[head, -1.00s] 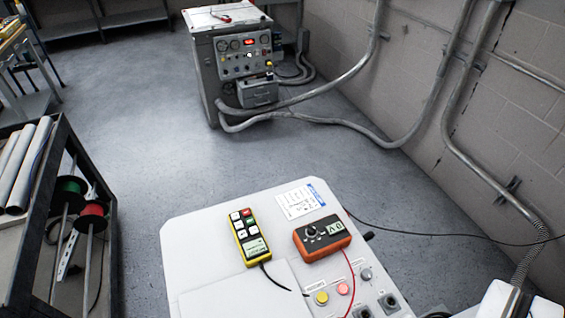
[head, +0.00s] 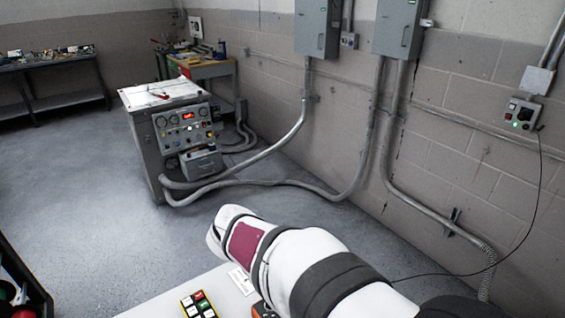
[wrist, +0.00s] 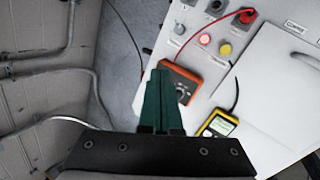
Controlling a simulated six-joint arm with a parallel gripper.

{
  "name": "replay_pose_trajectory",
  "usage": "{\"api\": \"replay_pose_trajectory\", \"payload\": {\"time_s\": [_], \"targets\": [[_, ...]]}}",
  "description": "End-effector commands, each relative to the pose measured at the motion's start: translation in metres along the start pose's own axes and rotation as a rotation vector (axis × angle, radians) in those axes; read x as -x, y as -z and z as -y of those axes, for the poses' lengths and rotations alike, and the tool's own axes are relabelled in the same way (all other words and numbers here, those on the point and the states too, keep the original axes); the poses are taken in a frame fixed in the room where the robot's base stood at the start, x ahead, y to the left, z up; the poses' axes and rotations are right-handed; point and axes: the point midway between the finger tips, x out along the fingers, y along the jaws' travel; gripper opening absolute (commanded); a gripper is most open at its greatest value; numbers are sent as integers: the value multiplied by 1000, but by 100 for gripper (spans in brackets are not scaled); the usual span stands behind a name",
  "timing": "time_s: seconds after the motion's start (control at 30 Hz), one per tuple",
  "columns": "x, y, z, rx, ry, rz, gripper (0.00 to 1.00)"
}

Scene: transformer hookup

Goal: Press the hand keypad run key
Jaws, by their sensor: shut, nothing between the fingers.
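The yellow hand keypad (head: 198,306) shows at the bottom edge of the head view, cut off, with red, green and white keys. In the wrist view, the keypad (wrist: 219,124) is at the lower right, and only its screen end shows; its keys are hidden behind my gripper's mount. My gripper (wrist: 160,72) has dark green fingers, shut and empty. In the wrist view the fingers overlap the left side of the orange meter (wrist: 184,82), left of the keypad. I cannot tell their height above it. In the head view my arm hides the gripper.
The orange meter also shows barely in the head view (head: 262,310), beside my arm. A red lead (wrist: 245,16) and panel buttons (wrist: 225,48) are near it. A grey test cabinet (head: 170,140) stands farther back on open floor. Conduits run along the right wall.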

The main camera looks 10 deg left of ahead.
Motion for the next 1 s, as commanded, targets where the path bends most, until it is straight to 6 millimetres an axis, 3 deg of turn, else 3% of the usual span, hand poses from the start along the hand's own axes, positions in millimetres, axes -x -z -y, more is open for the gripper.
{"api": "replay_pose_trajectory", "payload": {"time_s": [0.1,0.3,0.5,0.7,1.0], "targets": [[-1,59,9,246,-105,-42,0],[2,150,45,628,-286,-111,0],[8,210,86,888,-421,-158,0],[10,230,104,979,-472,-174,0],[10,230,104,980,-473,-174,0]]}}
